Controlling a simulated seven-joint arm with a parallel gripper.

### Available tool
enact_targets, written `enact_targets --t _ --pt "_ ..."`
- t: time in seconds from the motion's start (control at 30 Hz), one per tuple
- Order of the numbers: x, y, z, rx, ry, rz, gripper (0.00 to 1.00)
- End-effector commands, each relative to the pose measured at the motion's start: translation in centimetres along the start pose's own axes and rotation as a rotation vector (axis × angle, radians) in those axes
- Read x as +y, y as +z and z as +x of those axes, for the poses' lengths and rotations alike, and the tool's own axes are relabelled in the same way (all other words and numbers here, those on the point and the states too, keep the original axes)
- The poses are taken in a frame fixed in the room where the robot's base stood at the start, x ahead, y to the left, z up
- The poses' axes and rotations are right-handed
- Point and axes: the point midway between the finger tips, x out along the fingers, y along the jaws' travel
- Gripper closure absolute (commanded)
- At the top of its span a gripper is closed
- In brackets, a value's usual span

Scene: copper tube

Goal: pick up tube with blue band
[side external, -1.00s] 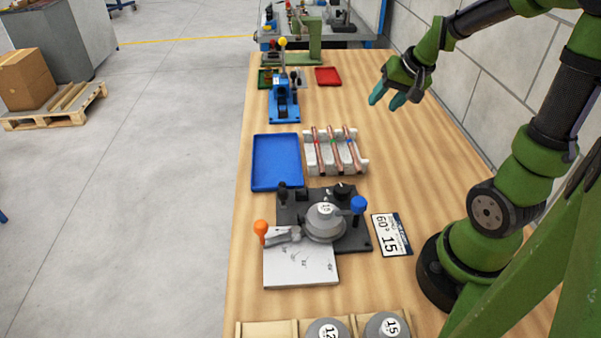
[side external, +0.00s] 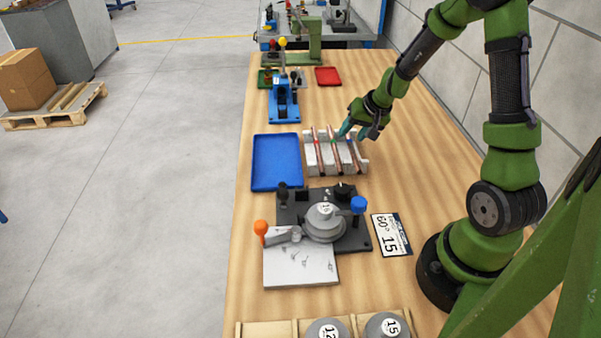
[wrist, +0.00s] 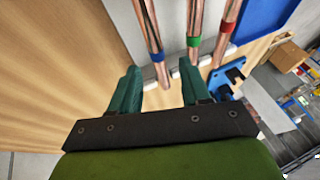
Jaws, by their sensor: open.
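The copper tube with the blue band (wrist: 157,57) lies in the white rack. In the wrist view its near end reaches between my two teal fingers, with space on both sides. In the side view this tube (side external: 355,156) is the rightmost of three and partly hidden by my gripper (side external: 349,133). My gripper (wrist: 160,69) is open and empty, over the rack; I cannot tell its exact height above the tube.
The green-band tube (wrist: 193,43) is close beside my right finger in the wrist view, with the red-band tube (wrist: 224,27) beyond it. A blue tray (side external: 277,162) stands left of the white rack (side external: 323,170). A bending tool (side external: 324,222) stands nearer the camera.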

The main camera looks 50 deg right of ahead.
Motion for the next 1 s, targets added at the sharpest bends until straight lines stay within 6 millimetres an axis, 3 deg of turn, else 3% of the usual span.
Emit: enact_targets --t 0.1,0.33,0.67,1.0 --pt "0.04 -0.02 0.95 0.000 0.000 0.002 0.53" --pt "0.01 -0.02 1.05 0.001 0.000 0.001 0.53" --pt "0.01 -0.01 1.02 0.001 0.000 0.001 1.00" --pt "-0.09 -0.10 0.88 0.002 -0.001 0.000 1.00"
